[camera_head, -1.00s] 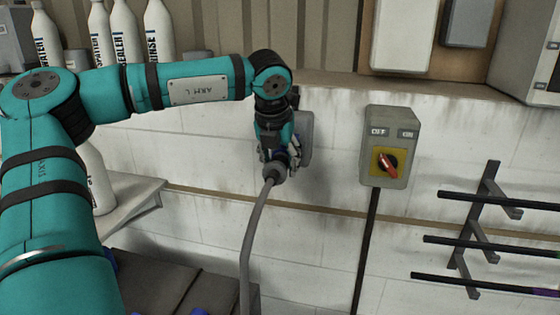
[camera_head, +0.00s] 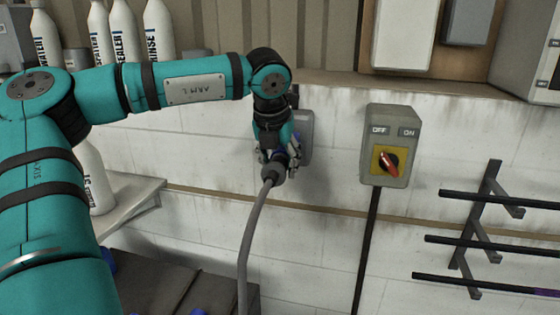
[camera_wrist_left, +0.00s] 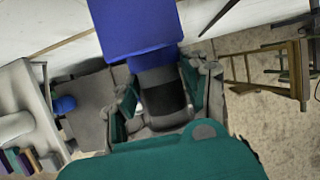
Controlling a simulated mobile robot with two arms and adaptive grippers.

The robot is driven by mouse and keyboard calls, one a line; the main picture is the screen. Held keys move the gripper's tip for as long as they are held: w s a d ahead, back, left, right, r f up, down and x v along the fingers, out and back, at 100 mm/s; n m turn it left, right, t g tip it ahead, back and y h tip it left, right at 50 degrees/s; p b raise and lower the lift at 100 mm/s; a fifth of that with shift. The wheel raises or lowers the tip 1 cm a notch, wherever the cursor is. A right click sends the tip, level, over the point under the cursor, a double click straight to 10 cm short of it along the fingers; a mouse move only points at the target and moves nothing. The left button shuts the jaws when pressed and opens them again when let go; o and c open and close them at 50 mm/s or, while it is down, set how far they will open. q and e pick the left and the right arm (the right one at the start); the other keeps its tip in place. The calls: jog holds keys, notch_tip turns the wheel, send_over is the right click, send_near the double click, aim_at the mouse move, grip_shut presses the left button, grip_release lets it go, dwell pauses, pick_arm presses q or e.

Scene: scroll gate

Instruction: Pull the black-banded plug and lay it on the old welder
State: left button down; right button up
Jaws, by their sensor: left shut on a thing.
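My left gripper (camera_head: 280,166) is at the wall, in front of a grey wall box (camera_head: 304,135). It is shut on a grey plug with a black band; the plug (camera_wrist_left: 162,92) shows between the fingers in the left wrist view. A blue part (camera_wrist_left: 138,28) adjoins the plug's far end; I cannot tell whether the plug is still seated. A grey cable (camera_head: 252,225) hangs down from the plug. A dark box (camera_head: 165,285) with blue caps stands at the lower left; I cannot tell whether it is the old welder. My right gripper is out of view.
A grey switch box (camera_head: 390,150) with a red knob and OFF and ON labels is on the wall to the right. A rack of rods (camera_head: 480,235) stands out further right. White bottles (camera_head: 123,35) stand on the ledge at the left. A small shelf (camera_head: 133,200) is below them.

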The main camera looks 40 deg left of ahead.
aim_at(273, 165)
pick_arm(q)
jog(key=shift+s+d+r, duration=0.1)
jog(key=shift+s+r, duration=0.1)
jog(key=shift+s+d+f+b, duration=0.15)
jog(key=shift+s+d+b, duration=0.1)
jog(key=shift+b, duration=0.25)
jog(key=shift+s+d+b, duration=0.4)
jog(key=shift+s+b, duration=0.25)
jog(key=shift+s, duration=0.15)
jog(key=shift+s, duration=0.1)
jog(key=shift+s+d+b, duration=0.35)
jog(key=shift+s+b, duration=0.15)
jog(key=shift+s, duration=0.1)
